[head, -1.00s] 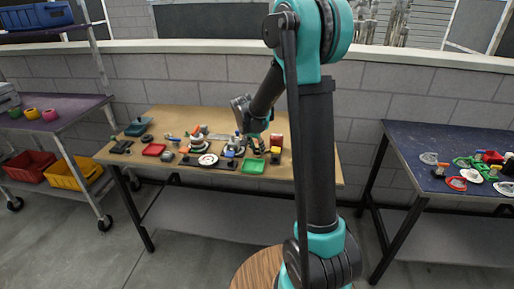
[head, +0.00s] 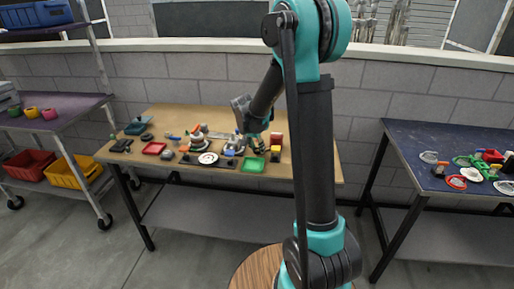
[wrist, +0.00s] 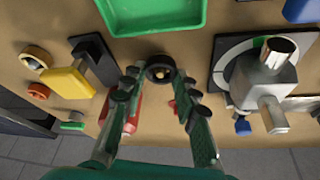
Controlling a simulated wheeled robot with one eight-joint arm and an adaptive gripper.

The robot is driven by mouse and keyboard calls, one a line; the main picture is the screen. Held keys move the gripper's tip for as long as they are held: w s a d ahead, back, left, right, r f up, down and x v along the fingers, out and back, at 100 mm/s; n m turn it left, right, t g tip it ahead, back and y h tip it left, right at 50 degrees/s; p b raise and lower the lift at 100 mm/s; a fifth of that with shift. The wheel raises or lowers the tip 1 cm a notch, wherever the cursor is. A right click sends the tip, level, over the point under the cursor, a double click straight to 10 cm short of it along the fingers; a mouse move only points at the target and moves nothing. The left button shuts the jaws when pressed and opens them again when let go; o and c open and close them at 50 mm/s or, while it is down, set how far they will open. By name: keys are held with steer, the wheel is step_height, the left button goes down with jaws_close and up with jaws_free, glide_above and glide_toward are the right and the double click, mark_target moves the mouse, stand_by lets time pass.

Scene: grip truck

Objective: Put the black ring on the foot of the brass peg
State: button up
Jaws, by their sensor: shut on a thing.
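My gripper (wrist: 160,74) is in the wrist view, its two green fingers with dark pads closed on a black ring (wrist: 150,71) between their tips. A small brass peg (wrist: 162,74) shows through the ring's hole, so the ring lies over or around it. I cannot tell how high the ring sits on the peg; the peg's foot is hidden. In the head view my gripper (head: 254,144) is low over the right half of the wooden table, and the ring and peg are too small to make out.
A green tray (wrist: 155,28) lies beyond the ring. A metal fixture (wrist: 262,80) stands on the right, and a yellow piece (wrist: 68,84) and black bracket (wrist: 95,60) on the left. A red object (wrist: 134,112) is beside the left finger. Several small parts crowd the wooden table (head: 300,172).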

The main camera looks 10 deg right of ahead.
steer(key=shift+f, duration=0.2)
steer(key=o, duration=1.5)
steer(key=shift+o, duration=0.2)
steer(key=shift+r, duration=3.8)
steer(key=s+d+n, duration=0.1)
steer(key=s, duration=0.3)
steer(key=s+d+f+n+y, duration=0.1)
steer(key=s, duration=0.4)
steer(key=s+d+f+n, duration=0.1)
steer(key=s, duration=0.4)
steer(key=shift+s+d+f+n, duration=0.2)
steer(key=shift+d+n, duration=0.1)
steer(key=shift+d, duration=0.1)
steer(key=s+f+n+y, duration=0.1)
steer(key=s+f+n, duration=0.1)
steer(key=s, duration=0.5)
steer(key=s+f+n, duration=0.2)
steer(key=s+f, duration=0.2)
steer(key=s, duration=0.4)
steer(key=shift+s+d+t+y, duration=0.3)
steer(key=shift+t+y, duration=0.1)
